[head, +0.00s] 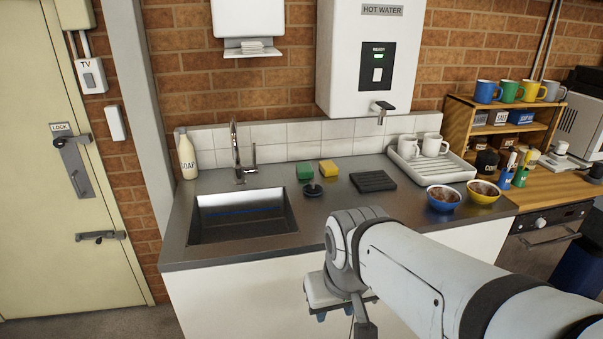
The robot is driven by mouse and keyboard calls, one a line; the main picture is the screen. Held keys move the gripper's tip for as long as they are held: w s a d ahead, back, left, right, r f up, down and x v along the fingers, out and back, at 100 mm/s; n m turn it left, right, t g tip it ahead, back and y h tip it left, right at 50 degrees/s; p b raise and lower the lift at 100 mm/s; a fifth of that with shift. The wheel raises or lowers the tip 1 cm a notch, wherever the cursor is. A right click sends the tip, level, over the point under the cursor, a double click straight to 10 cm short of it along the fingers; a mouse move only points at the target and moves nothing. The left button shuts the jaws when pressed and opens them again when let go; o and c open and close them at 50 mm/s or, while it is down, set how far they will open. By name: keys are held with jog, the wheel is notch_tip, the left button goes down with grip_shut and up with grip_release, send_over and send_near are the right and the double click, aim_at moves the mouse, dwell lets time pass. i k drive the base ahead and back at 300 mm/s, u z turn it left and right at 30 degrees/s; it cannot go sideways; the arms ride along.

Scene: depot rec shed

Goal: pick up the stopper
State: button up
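The stopper (312,190) is a small dark round piece with a raised knob. It lies on the steel counter (340,205), just right of the sink basin (240,218) and in front of the green sponge (304,172). My gripper (335,314) hangs low at the end of my arm, in front of the counter's white front and nearer the camera than the stopper. It is well apart from the stopper. Its fingers are mostly hidden by the wrist and cut by the lower edge of the picture, so its opening cannot be told.
A yellow sponge (328,167) and a black ridged mat (373,181) lie behind and right of the stopper. Blue (443,197) and yellow (482,191) bowls stand farther right. A tap (236,155) rises behind the basin. Counter between stopper and front edge is clear.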

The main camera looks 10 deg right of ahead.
aim_at(312, 190)
jog(key=u, duration=0.05)
jog(key=i, duration=1)
jog(key=z, duration=0.05)
